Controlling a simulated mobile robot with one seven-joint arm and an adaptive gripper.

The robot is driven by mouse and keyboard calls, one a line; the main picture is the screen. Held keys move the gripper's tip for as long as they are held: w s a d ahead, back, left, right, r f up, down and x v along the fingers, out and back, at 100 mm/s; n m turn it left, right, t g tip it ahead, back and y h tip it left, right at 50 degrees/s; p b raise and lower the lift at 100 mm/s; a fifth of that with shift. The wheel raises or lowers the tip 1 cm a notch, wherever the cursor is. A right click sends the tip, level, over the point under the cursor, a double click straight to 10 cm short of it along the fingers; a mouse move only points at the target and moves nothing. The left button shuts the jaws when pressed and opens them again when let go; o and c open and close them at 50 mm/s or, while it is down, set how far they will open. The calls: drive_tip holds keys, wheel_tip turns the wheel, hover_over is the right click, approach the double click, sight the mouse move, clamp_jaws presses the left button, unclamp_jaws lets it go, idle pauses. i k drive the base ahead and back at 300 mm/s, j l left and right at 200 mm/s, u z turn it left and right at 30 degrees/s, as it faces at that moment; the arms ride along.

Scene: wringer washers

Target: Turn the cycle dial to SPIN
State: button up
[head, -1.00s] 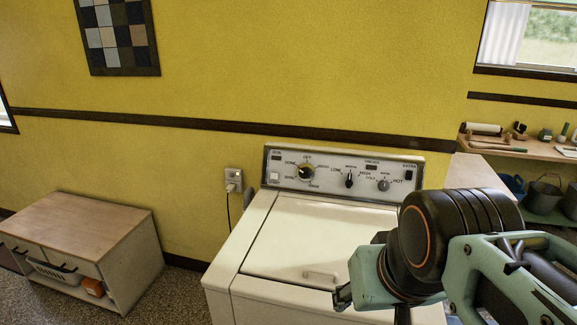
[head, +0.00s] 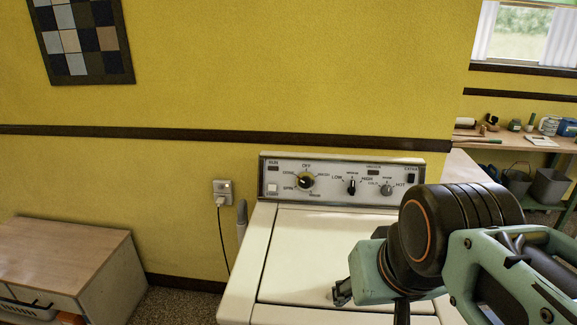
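The cycle dial (head: 306,181) is a round black knob with a pale centre, at the left of the washer's control panel (head: 331,168). Labels ring it: OFF is above, and SPIN is at the lower left. The dial's pointer is too small to read surely. The white washer (head: 300,240) stands against the yellow wall with its lid shut. My gripper (head: 342,292) shows only in part, at the lower right over the lid, well below and in front of the dial. It is apart from the panel. Whether its fingers are open is hidden.
The panel also has a black pointer knob (head: 352,186), a grey knob (head: 386,189) and a black switch (head: 411,178). A wall outlet (head: 223,192) with a cord is left of the washer. A low wooden cabinet (head: 70,250) stands at left. A workbench (head: 515,139) is at right.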

sight(305, 182)
drive_tip(key=i+j+z, duration=0.15)
drive_tip(key=j, duration=0.3)
drive_tip(key=j+z, duration=0.15)
drive_tip(key=j, duration=0.3)
drive_tip(key=k+j, duration=0.1)
drive_tip(key=j, duration=0.25)
drive_tip(key=k+j, duration=0.15)
drive_tip(key=j, duration=0.2)
drive_tip(key=k+j, duration=0.1)
drive_tip(key=j, duration=0.2)
drive_tip(key=k+j, duration=0.15)
drive_tip(key=j, duration=1)
drive_tip(key=i+j, duration=0.2)
drive_tip(key=j, duration=0.15)
drive_tip(key=i+j+z, duration=0.1)
drive_tip(key=j, duration=0.25)
drive_tip(key=i+j, duration=0.1)
drive_tip(key=i, duration=1)
drive_tip(key=i+l, duration=0.4)
drive_tip(key=i+z, duration=0.05)
drive_tip(key=i, duration=0.05)
